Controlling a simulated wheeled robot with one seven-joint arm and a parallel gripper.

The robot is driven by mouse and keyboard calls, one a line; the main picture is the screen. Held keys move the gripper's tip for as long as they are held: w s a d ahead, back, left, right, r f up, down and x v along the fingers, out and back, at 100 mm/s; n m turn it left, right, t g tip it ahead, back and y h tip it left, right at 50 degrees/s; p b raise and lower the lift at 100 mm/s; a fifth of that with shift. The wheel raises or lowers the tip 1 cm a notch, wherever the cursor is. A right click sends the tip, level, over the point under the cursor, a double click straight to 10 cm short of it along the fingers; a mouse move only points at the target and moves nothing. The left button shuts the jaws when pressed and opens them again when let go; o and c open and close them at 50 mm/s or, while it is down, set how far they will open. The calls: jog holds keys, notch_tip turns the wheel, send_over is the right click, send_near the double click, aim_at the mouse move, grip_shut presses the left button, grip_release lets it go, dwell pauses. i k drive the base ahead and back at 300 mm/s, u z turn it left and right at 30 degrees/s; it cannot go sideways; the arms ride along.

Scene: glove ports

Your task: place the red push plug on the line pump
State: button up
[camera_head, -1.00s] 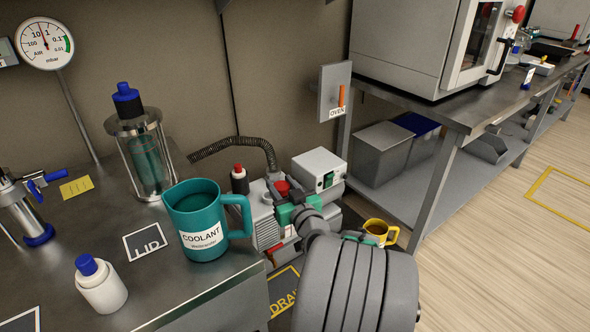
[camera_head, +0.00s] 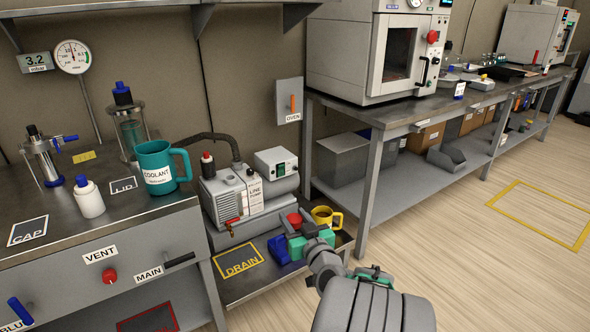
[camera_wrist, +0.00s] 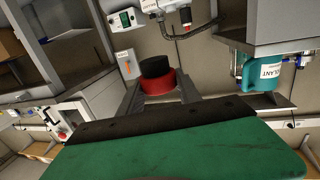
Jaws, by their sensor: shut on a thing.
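The red push plug (camera_head: 294,220) is between the fingers of my gripper (camera_head: 296,231), which is shut on it. In the wrist view the plug (camera_wrist: 160,84) shows a red body with a black end, with a grey finger on each side. The line pump (camera_head: 232,196) is a pale grey machine with a "LINE PUMP" label, on the low shelf beside the left bench. My gripper is to the right of and in front of the pump, and the plug appears apart from it. The pump's port for the plug cannot be made out.
A yellow mug (camera_head: 325,217) stands close behind my gripper. A blue object (camera_head: 284,250) is just left of it, by the DRAIN mark (camera_head: 240,263). The teal coolant mug (camera_head: 157,176) stands near the left bench's edge. The oven bench (camera_head: 380,180) is on the right; floor in front is open.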

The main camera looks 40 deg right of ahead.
aim_at(278, 157)
jog(key=k, duration=0.35)
jog(key=z, duration=0.9)
jog(key=i, duration=1.65)
jog(key=u, duration=1.35)
